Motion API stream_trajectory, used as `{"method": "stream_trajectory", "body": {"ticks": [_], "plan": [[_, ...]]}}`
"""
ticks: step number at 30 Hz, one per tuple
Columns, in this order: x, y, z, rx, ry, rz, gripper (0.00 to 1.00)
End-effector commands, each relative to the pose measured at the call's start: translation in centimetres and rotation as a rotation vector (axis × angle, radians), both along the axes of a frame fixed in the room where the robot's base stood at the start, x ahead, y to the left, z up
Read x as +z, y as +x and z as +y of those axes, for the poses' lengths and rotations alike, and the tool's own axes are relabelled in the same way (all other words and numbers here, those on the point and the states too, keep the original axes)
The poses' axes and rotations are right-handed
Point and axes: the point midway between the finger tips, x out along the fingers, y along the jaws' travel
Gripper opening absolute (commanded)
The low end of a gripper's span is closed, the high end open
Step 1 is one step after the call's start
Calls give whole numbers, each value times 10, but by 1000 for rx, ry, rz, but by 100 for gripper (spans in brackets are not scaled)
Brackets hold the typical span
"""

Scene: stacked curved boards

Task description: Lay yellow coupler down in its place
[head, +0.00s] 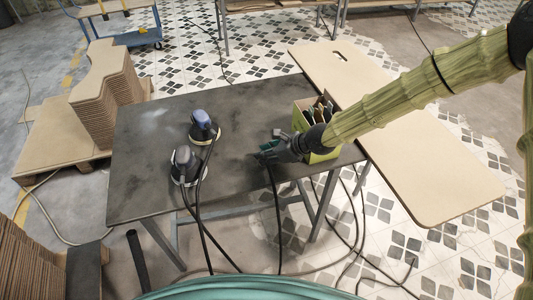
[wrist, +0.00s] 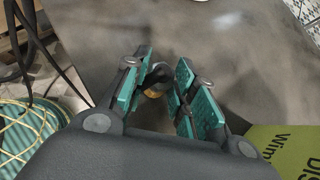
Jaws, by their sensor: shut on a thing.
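My gripper (head: 270,150) is low over the right part of the dark table (head: 150,125), left of the green box. In the wrist view my gripper (wrist: 165,82) has its teal pads closed around a small dark piece with a yellow part, the yellow coupler (wrist: 154,93). The pads hide much of it. In the head view the coupler cannot be made out, but a black hose (head: 277,205) hangs from the gripper over the table's front edge. I cannot tell whether the coupler touches the table.
Two sanders (head: 203,126) (head: 186,166) stand on the table to the left, their cables running off the front. A green box (head: 318,157) with sheets in it is close to my gripper's right, its edge also in the wrist view (wrist: 290,150). A tan board (head: 440,175) lies beyond.

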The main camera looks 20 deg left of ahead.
Motion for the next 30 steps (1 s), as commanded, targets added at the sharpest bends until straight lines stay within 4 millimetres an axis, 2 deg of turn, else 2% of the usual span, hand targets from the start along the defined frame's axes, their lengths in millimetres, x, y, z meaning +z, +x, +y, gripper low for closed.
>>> {"method": "stream_trajectory", "body": {"ticks": [30], "plan": [[-10,0,0,0,0,0,0]]}}
